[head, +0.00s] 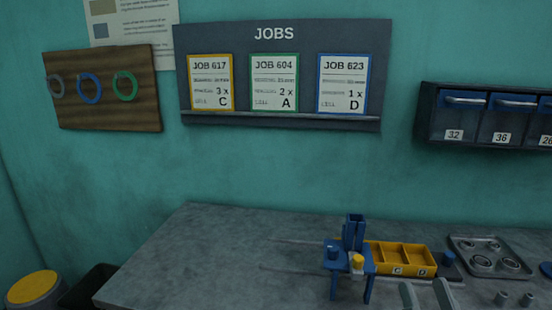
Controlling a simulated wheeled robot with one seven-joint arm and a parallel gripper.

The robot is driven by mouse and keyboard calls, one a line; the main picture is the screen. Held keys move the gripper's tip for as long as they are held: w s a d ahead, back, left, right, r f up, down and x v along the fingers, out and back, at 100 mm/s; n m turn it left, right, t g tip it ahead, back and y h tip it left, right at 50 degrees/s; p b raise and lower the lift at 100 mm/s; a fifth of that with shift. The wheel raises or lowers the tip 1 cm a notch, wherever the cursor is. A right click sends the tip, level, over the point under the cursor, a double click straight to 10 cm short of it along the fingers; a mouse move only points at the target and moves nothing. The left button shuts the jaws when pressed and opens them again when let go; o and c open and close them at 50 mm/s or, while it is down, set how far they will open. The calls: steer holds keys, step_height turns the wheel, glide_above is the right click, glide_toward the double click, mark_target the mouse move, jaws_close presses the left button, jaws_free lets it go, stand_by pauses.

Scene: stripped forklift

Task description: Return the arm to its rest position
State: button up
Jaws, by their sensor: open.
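Two light grey fingers, apparently those of my gripper (426,294), rise from the bottom edge of the head view, right of centre. They are apart, with nothing visible between them. They show in front of the grey bench (210,265), just right of a blue stand (354,250) and below a yellow tray (385,255). Whether they touch anything cannot be told. The rest of my arm is out of the picture.
A metal tray (460,245) with round parts lies at the right, with small grey pieces (502,298) in front. Drawers (465,123) and a JOBS board (285,60) hang on the wall. A yellow-topped bin (35,289) stands lower left. The bench's left half is clear.

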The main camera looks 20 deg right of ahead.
steer(key=s+a+f+n+g+y, duration=0.2)
steer(key=s+a+f+g, duration=0.2)
steer(key=s, duration=0.7)
steer(key=s+a+f+n+g+y, duration=0.2)
steer(key=s+a+f+g, duration=0.3)
steer(key=s+a+f, duration=0.4)
step_height(320, 180, down, 4)
steer(key=shift+s+a+y, duration=0.15)
steer(key=shift+s+y, duration=0.65)
steer(key=shift+s, duration=0.35)
